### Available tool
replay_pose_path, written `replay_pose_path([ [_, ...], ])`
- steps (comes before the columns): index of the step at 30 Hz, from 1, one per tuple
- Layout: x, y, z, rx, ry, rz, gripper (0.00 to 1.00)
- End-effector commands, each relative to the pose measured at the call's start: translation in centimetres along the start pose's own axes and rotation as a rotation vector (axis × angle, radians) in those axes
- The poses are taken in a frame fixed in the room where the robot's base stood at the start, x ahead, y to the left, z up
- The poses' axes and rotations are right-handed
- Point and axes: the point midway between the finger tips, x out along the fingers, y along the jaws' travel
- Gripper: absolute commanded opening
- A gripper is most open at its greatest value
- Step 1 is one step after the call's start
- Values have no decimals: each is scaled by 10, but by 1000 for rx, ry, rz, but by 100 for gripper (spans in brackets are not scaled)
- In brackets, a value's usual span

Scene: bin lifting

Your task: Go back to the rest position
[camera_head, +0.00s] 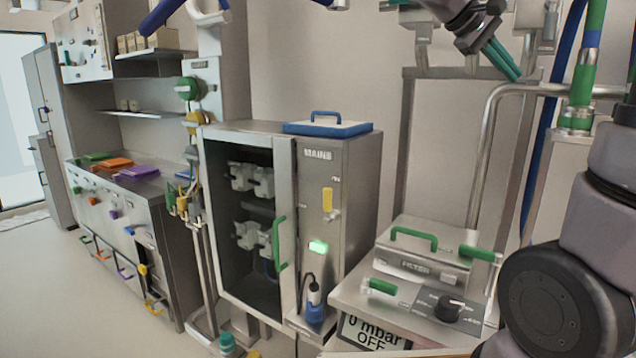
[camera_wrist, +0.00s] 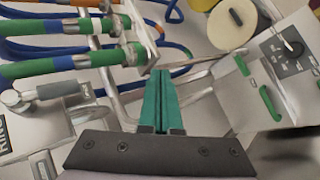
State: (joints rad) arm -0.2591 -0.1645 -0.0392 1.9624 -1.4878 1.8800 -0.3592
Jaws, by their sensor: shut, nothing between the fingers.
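My gripper (camera_head: 515,75) is in the upper right of the head view, with its teal fingers slanting down to the right. In the wrist view my gripper (camera_wrist: 161,74) has its two teal fingers pressed together, with nothing between them. It hangs in the air above and behind the metal filter unit (camera_head: 428,262), near a bent metal pipe (camera_head: 476,165). I cannot tell the exact gap between the fingertips and the pipe. My dark arm joints fill the right side of the head view.
Green-ended hoses (camera_wrist: 75,66) and blue hoses lie left of the fingers in the wrist view. A vertical green pipe (camera_head: 583,85) stands at the right. A steel cabinet marked MAINS (camera_head: 345,175) bears a blue-edged lid (camera_head: 328,128). The left floor (camera_head: 55,290) is clear.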

Motion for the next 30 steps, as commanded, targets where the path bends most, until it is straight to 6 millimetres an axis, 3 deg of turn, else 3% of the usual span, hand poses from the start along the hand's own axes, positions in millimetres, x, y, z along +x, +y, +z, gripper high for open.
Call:
replay_pose_path([
  [1,8,-15,18,16,24,-96,0],
  [6,12,-79,59,119,130,-434,0],
  [12,-11,-145,87,357,267,-804,0],
  [15,-25,-164,92,487,322,-946,0],
  [21,-42,-178,94,660,381,-1098,0],
  [30,-44,-180,93,688,388,-1122,0],
])
